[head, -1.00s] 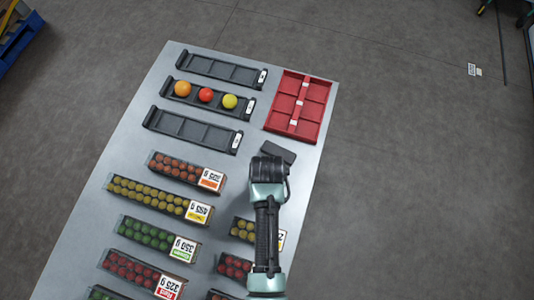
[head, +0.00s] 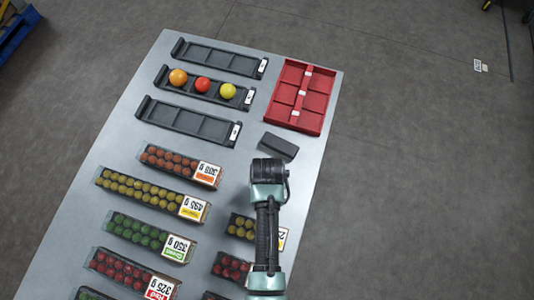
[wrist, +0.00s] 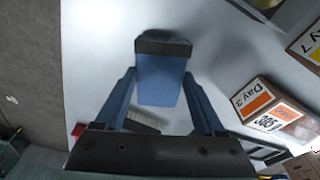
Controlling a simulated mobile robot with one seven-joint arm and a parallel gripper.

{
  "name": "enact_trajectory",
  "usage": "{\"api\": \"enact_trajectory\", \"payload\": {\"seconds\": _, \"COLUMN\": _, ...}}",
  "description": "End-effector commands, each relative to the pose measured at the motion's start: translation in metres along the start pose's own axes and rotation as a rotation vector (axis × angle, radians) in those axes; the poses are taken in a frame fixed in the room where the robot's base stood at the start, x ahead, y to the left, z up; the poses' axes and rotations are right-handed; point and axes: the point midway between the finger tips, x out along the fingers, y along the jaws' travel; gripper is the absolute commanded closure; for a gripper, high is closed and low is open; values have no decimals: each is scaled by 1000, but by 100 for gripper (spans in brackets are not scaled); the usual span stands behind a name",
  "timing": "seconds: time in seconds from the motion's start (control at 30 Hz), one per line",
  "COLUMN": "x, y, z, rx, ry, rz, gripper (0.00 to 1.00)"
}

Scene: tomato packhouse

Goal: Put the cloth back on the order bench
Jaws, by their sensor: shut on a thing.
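My gripper (wrist: 160,80) is shut on a blue piece, which I take to be the cloth (wrist: 161,82); it has a dark band across its far end. It hangs between the two blue fingers, over the pale bench top. Whether it touches the bench I cannot tell. In the head view my arm's wrist hides the gripper and the cloth. The order bench (head: 232,163) is a long pale grey table, and my arm reaches over its right side.
A red divided tray (head: 318,112) stands at the far right. Black trays (head: 187,118) lie at the far left, one holding three loose tomatoes. Several labelled tomato punnets (head: 180,165) fill the near left; others lie beside my arm. Bare bench shows around the grey block.

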Motion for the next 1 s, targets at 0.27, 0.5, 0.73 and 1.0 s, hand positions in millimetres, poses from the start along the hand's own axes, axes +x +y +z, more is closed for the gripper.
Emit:
{"api": "enact_trajectory", "payload": {"seconds": 0.27, "x": 0, "y": 0, "z": 0, "rx": 0, "ry": 1, "rz": 0, "gripper": 99}}
{"api": "enact_trajectory", "payload": {"seconds": 0.5, "x": 1, "y": 0, "z": 0, "rx": 0, "ry": 0, "rz": 0, "gripper": 99}}
{"api": "enact_trajectory", "payload": {"seconds": 0.73, "x": 5, "y": 0, "z": 0, "rx": 0, "ry": 1, "rz": 0, "gripper": 99}}
{"api": "enact_trajectory", "payload": {"seconds": 1.0, "x": 8, "y": 0, "z": 1, "rx": 0, "ry": 2, "rz": 0, "gripper": 20}}
